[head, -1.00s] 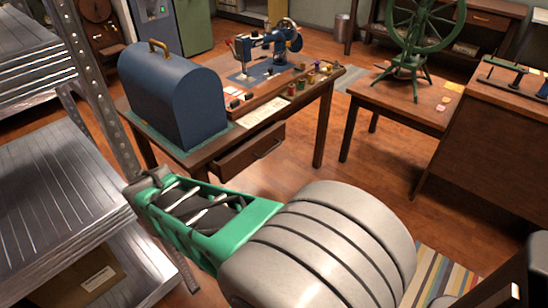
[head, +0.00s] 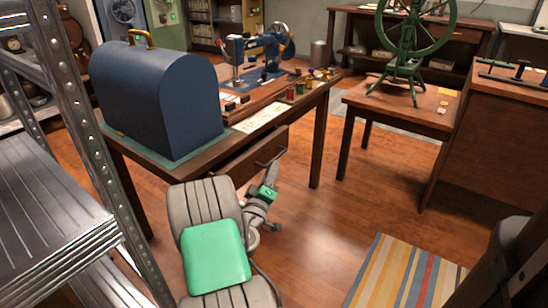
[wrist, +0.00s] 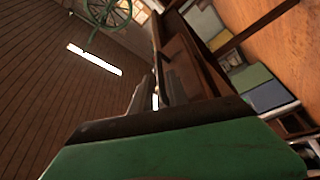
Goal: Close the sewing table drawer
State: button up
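The sewing table (head: 180,172) stands left of centre in the head view. Its drawer (head: 245,158) is pulled out at the front, with a dark bar handle (head: 272,157) on its face. My gripper (head: 271,174) is just in front of and below the handle, very close to it; I cannot tell whether it touches. In the wrist view, my gripper's two dark fingers (wrist: 156,95) stand a little apart with a narrow bright gap between them. The wooden drawer front (wrist: 185,55) lies just beyond them. My green wrist housing hides the lower part of that view.
A blue domed case (head: 160,105) and a sewing machine (head: 258,52) stand on the table. A metal shelf (head: 60,200) is close on the left. A spinning wheel stand (head: 400,70) is at right. The floor (head: 330,215) right of my arm is clear up to a striped rug (head: 400,275).

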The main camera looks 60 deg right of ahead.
aim_at(276, 157)
jog(key=x, duration=0.5)
jog(key=shift+d+r, duration=0.1)
jog(key=shift+d, duration=0.2)
jog(key=shift+w, duration=0.1)
grip_shut()
dwell(0.9)
